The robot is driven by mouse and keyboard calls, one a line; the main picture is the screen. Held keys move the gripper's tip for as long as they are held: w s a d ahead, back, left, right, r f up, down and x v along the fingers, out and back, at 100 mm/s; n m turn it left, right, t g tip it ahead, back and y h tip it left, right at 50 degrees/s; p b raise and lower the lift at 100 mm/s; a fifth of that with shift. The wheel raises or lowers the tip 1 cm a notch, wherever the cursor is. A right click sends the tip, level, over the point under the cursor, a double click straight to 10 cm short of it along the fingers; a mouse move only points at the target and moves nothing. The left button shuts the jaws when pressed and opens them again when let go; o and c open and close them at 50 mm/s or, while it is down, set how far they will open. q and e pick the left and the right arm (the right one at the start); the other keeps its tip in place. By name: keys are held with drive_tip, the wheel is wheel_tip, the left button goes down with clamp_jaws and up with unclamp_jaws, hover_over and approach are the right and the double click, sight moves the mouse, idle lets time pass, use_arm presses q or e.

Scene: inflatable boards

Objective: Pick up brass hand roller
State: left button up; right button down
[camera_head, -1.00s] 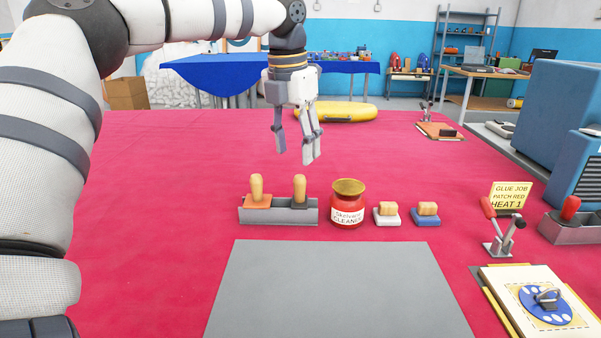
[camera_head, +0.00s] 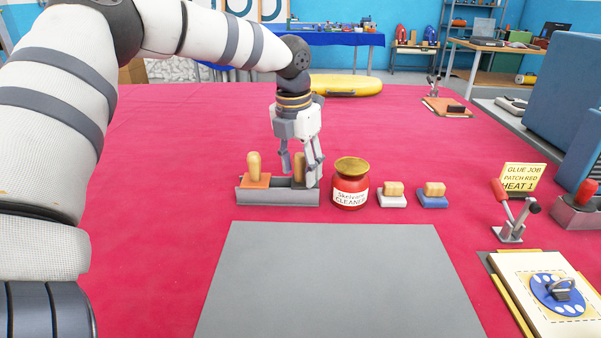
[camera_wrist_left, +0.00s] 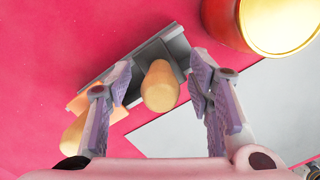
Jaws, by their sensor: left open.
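A grey tray (camera_head: 270,198) on the red table holds two tools with wooden handles. The left tool (camera_head: 254,163) has an orange base. The right tool (camera_head: 299,165) has a dark base, and my fingers partly cover it. No brass surface shows clearly on either, so I cannot tell which is the brass hand roller. My left gripper (camera_head: 300,176) is open, pointing down over the right tool. In the left wrist view, that tool's rounded handle (camera_wrist_left: 160,86) appears between the two spread fingers, with no clear grip on it.
A red cleaner jar (camera_head: 350,190) with a brass-coloured lid stands close right of the tray. Two small blocks with wooden tops (camera_head: 392,194) sit beyond it. A grey mat (camera_head: 340,280) lies in front. A red-handled clamp (camera_head: 508,215) stands at right.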

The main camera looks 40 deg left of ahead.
use_arm(q)
drive_tip(key=shift+r, duration=0.1)
clamp_jaws()
drive_tip(key=shift+r, duration=0.1)
